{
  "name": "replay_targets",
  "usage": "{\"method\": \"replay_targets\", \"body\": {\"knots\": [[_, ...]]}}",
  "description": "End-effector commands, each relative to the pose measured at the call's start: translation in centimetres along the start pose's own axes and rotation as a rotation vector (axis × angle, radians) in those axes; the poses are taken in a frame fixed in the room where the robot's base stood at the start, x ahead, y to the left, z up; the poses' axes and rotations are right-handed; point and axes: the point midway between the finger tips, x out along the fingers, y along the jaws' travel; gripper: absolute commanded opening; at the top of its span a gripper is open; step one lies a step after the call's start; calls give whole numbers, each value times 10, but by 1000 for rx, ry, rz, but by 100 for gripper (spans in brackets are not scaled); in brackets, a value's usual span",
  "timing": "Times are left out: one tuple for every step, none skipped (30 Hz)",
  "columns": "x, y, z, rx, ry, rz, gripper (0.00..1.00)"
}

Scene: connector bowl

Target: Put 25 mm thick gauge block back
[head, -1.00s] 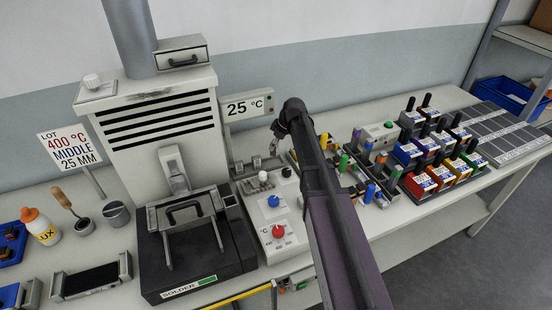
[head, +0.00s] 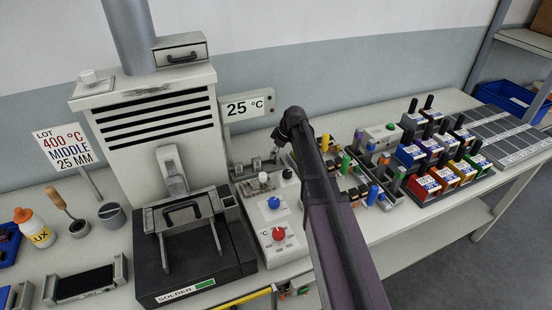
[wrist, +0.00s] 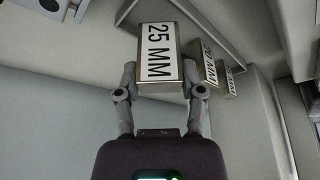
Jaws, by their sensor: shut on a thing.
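The 25 mm gauge block (wrist: 158,52) is a metal block with a white face reading "25 MM", seen in the wrist view. My gripper (wrist: 160,84) is shut on it, one finger at each side. In the head view my gripper (head: 277,152) is small, behind the control box and below the 25 °C display; the block cannot be made out there. Two smaller gauge blocks (wrist: 208,66) (wrist: 227,80) with "MM" labels stand just right of the held block in the wrist view. Whether the held block touches its support cannot be told.
A control box (head: 272,215) with knobs and the solder station (head: 190,262) stand left of my arm. The temperature display (head: 248,106) is on a post behind. Coloured parts and bins (head: 424,186) crowd the bench to the right. A grey ledge (wrist: 215,25) lies near the block.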

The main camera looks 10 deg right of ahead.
Motion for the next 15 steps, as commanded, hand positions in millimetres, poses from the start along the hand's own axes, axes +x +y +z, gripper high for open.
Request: {"method": "replay_targets", "body": {"knots": [[8, 0, 3, 0, 1, 0, 0], [10, 0, 4, 0, 1, 0, 0], [12, 0, 5, 0, 1, 0, 0], [13, 0, 6, 1, 1, 0, 0], [14, 0, 6, 1, 1, 0, 0], [15, 0, 7, 1, 1, 0, 0], [16, 0, 7, 1, 1, 0, 0], [16, 0, 7, 1, 1, 0, 0], [16, 0, 7, 1, 1, 0, 0], [16, 0, 7, 1, 1, 0, 0], [16, 0, 7, 1, 1, 0, 0], [15, 0, 7, 1, 1, 0, 0], [15, 0, 7, 1, 1, 0, 0], [15, 0, 7, 1, 1, 0, 0], [15, 0, 7, 1, 1, 0, 0]]}}
